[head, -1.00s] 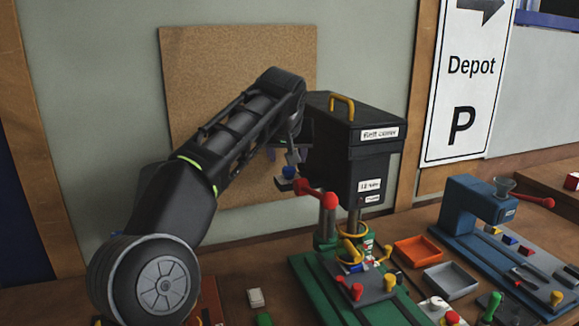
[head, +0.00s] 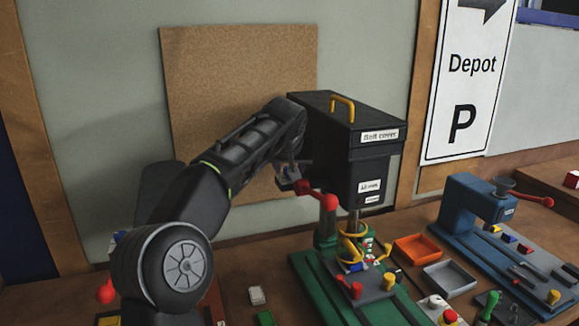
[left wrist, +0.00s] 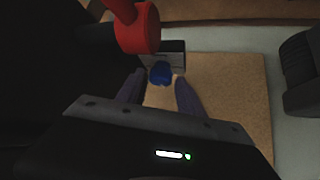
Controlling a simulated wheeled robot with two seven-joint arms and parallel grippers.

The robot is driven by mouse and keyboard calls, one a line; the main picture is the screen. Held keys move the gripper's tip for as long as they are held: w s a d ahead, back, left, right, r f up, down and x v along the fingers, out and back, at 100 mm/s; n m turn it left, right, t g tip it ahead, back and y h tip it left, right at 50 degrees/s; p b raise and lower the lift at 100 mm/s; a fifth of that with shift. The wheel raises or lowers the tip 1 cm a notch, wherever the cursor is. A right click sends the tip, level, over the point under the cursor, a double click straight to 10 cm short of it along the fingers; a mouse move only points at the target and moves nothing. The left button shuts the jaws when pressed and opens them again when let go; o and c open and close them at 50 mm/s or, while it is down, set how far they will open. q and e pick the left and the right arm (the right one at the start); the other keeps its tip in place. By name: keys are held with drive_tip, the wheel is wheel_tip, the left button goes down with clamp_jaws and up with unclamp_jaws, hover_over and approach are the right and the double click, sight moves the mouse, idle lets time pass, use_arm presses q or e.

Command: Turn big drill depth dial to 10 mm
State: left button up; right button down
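The big drill (head: 340,150) has a black head labelled "Belt cover" on a green base. In the left wrist view a blue knob (left wrist: 160,72), which looks like the depth dial, sits before a pale plate (left wrist: 174,48). My left gripper (left wrist: 160,84) is open, its two purple-grey fingers on either side of the knob's near end; I cannot tell whether they touch it. In the head view my left gripper (head: 286,180) is at the left side of the drill head, and the knob is hidden there. The dial's reading is not legible. My right gripper is not in view.
A red hub (left wrist: 138,28) and the drill's red-balled lever (head: 329,202) are close to my left gripper. A cork board (head: 225,80) is on the wall behind. Orange (head: 417,249) and grey trays (head: 449,279) and a smaller blue drill (head: 478,205) stand to the right.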

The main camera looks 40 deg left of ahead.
use_arm(q)
clamp_jaws()
drive_tip(key=shift+a+m+h, duration=0.1)
drive_tip(key=shift+m+h, duration=0.2)
drive_tip(key=shift+m, duration=0.1)
drive_tip(key=m+h, duration=0.1)
drive_tip(key=m+t+h, duration=0.1)
drive_tip(key=m+h, duration=0.1)
drive_tip(key=m, duration=0.1)
drive_tip(key=shift+s+a, duration=0.1)
drive_tip(key=shift+a, duration=0.15)
drive_tip(key=shift+a+m+h, duration=0.1)
drive_tip(key=shift+m+h, duration=1.5)
drive_tip(key=shift+m, duration=0.4)
drive_tip(key=shift+o, duration=1.1)
unclamp_jaws()
